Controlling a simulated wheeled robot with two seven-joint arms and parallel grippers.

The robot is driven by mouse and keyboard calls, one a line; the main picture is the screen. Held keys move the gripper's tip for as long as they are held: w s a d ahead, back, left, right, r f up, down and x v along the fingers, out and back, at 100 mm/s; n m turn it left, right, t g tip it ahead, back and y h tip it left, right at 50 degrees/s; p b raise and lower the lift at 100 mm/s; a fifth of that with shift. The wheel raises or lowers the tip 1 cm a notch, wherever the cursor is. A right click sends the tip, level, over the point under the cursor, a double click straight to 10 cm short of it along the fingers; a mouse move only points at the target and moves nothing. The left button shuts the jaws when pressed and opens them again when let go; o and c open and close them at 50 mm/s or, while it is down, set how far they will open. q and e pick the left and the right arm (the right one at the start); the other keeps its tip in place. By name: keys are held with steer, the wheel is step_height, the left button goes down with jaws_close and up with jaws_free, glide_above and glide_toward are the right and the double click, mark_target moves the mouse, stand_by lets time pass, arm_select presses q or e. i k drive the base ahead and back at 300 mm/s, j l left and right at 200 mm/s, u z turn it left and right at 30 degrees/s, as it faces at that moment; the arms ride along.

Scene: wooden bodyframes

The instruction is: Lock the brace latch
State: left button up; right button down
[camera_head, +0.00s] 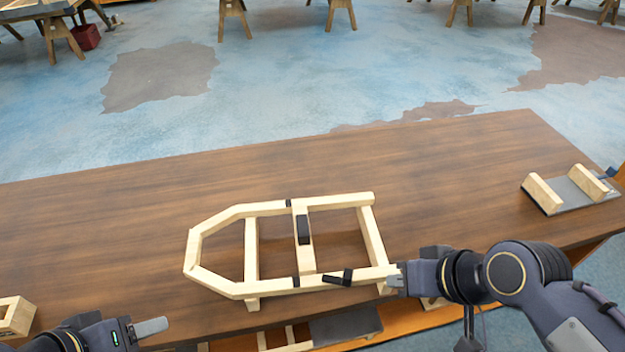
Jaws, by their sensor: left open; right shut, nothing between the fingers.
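A pale wooden bodyframe (246,252) with a pointed left end lies near the front edge of the brown table. A cross brace (304,262) spans it, with dark bands where it meets the rails. A small black latch (338,278) sits on the near rail, right of the brace, its lever lying slanted. A black block (303,230) is on the brace. My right gripper (394,277) is shut and empty at the frame's near right corner, right of the latch; whether it touches the wood I cannot tell. My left gripper (150,327) is open at the bottom left, apart from the frame.
A grey holder with two wooden blocks (568,189) stands at the table's right end. A wooden piece (15,316) lies at the left edge. More frame parts show below the table's front edge. The table (110,222) behind and left of the frame is clear.

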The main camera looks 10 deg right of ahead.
mark_target(346, 279)
steer(key=k+j+z, duration=0.15)
steer(key=j+z, duration=0.2)
steer(key=k+j+z, duration=0.15)
steer(key=z, duration=0.15)
steer(key=k+j, duration=0.05)
steer(key=j, duration=0.05)
